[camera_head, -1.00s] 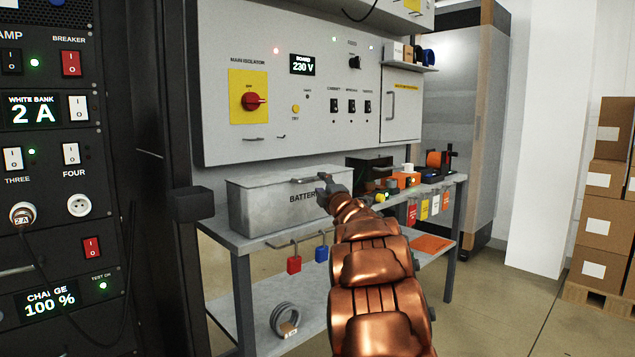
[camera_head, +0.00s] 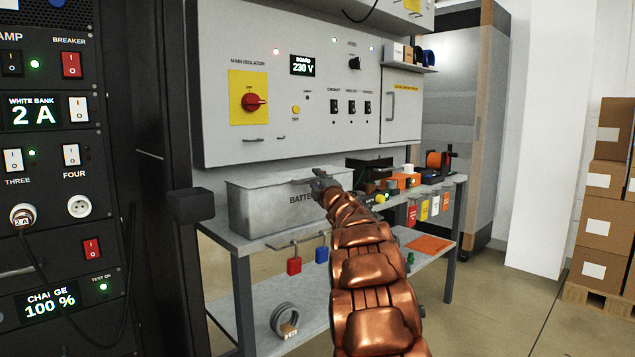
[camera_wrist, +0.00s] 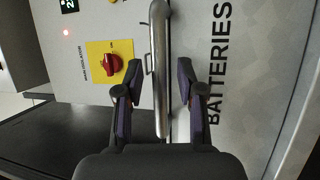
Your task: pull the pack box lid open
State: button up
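The pack box (camera_head: 262,211) is a grey metal box lettered BATTERIES on the bench, and its lid (camera_head: 275,184) looks shut. My gripper (camera_head: 321,178) is at the top front edge of the box, hiding the handle in the head view. In the wrist view, the lid's handle (camera_wrist: 160,45) is a silver bar running between the two dark fingers of my gripper (camera_wrist: 160,75). The fingers are apart, with a gap visible on both sides of the bar. The BATTERIES lettering lies to the right of the right finger.
The wall panel with the red main isolator knob (camera_head: 252,102) stands close behind the box. A black rack (camera_head: 70,200) is on the left. Padlocks (camera_head: 294,265) hang from the bench front. Small items and an orange spool (camera_head: 434,159) sit to the right.

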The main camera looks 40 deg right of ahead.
grip_shut()
dwell(0.3)
jog(key=shift+r, duration=0.1)
